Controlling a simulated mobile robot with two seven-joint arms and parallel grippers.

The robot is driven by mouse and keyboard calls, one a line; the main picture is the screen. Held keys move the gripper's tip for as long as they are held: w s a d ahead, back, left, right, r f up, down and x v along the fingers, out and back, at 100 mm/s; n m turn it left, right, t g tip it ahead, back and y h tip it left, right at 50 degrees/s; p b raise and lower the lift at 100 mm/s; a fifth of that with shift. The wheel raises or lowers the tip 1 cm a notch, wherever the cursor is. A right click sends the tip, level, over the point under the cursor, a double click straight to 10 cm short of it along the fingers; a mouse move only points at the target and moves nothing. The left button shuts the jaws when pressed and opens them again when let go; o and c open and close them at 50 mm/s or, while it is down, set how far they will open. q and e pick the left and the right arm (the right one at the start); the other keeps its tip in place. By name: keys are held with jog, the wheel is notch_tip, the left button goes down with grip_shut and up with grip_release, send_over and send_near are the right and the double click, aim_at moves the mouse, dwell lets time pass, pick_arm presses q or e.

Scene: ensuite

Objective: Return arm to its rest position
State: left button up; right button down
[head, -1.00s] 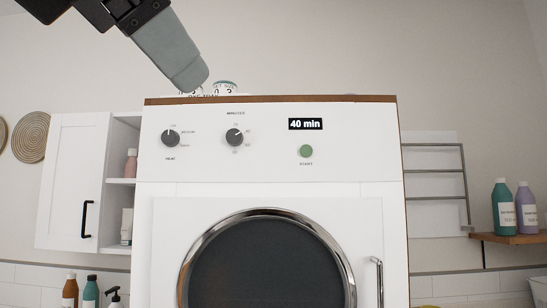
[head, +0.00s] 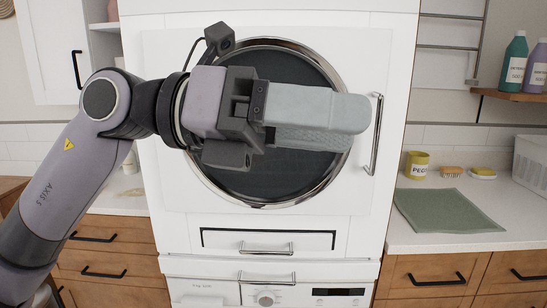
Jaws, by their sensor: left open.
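My left arm (head: 62,190) comes in from the left, bent at the elbow. My left gripper (head: 355,128) is in front of the dryer's round dark glass door (head: 300,185), its fingers pointing right. The jaws are open and I see nothing between them; one finger partly covers the other. Whether the gripper touches the door cannot be told, as it overlaps the glass in the picture. The arm and gripper hide the left and middle of the door. My right gripper is not in view.
The dryer (head: 402,60) has a vertical handle (head: 376,135) at right and stands above another white machine (head: 350,270). The right counter (head: 415,238) holds a green cloth (head: 447,210), a yellow mug (head: 417,165), a brush (head: 450,171) and a white basket (head: 532,160). Bottles (head: 514,62) stand on a shelf.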

pick_arm(q)
jog(key=w+a+f+n+t+h, duration=0.1)
jog(key=w+a+f+n+t, duration=0.45)
jog(key=f+n+t, duration=0.6)
jog(key=w+a+f+n+t+h, duration=0.1)
jog(key=w+a+f+n+t, duration=0.6)
jog(key=n, duration=0.9)
jog(key=s+a+f+n+t+y, duration=0.1)
jog(key=a+f+n+t+y, duration=0.15)
jog(key=f+n+y, duration=0.45)
jog(key=a+f+n+t+y, duration=0.1)
jog(key=a+f+n+y, duration=0.25)
jog(key=f+n, duration=0.4)
jog(key=s+a+f+n+g+y, duration=0.2)
jog(key=s+a+f+g+y, duration=0.1)
jog(key=s+f, duration=0.6)
jog(key=s+a+f+n+g+y, duration=0.3)
jog(key=s+f, duration=0.6)
jog(key=f, duration=0.8)
jog(key=g, duration=0.2)
jog(key=shift+s+n+g, duration=0.3)
